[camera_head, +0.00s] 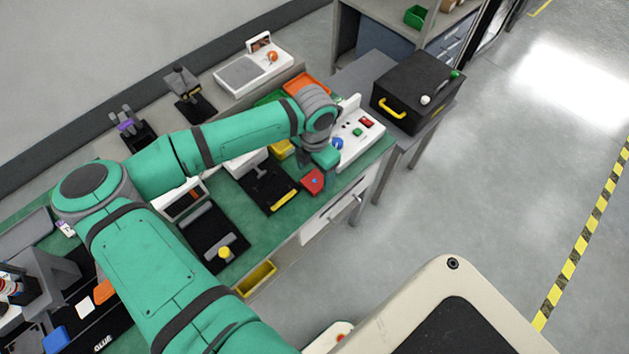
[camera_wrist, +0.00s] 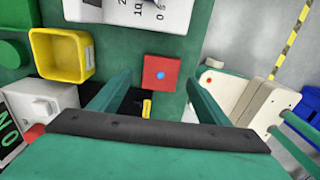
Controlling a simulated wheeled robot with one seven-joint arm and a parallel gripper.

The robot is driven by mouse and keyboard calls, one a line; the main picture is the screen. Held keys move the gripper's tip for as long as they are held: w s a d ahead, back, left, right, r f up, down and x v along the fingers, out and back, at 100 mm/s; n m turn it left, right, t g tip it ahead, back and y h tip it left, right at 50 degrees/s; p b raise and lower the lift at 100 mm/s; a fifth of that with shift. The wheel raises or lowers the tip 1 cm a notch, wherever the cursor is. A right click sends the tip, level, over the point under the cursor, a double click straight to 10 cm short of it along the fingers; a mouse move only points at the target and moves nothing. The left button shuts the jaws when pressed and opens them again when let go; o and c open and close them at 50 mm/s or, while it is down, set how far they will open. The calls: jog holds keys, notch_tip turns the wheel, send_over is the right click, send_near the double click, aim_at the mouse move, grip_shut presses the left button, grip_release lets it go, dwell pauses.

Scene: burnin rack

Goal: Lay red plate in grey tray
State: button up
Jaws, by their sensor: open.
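The red plate (camera_wrist: 163,73), a small square with a blue dot in its middle, lies on the green bench top. In the head view the red plate (camera_head: 313,182) is near the bench's front edge, just below my gripper (camera_head: 320,163). In the wrist view my gripper (camera_wrist: 158,84) is open, and the plate shows between its two green fingers. I cannot tell how high the fingers are above it. A shallow grey tray-like shape (camera_head: 24,232) at the far left of the bench may be the grey tray; it is partly cut off.
A white panel with buttons (camera_head: 358,135) stands right of the plate. A black fixture (camera_head: 262,187) lies left of it. A yellow bin (camera_wrist: 62,52) is close by. A black box (camera_head: 412,93) with a yellow handle stands on a side table. Open floor lies to the right.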

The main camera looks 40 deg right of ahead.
jog(key=shift+f, duration=1.3)
jog(key=c, duration=1.2)
jog(key=shift+r, duration=0.1)
jog(key=shift+c, duration=0.2)
jog(key=shift+r, duration=0.5)
notch_tip(320, 180, up, 2)
jog(key=shift+d+r, duration=0.1)
jog(key=shift+r, duration=0.05)
jog(key=s+d+r, duration=0.1)
jog(key=s+r, duration=0.8)
jog(key=s, duration=0.5)
jog(key=shift+r, duration=0.25)
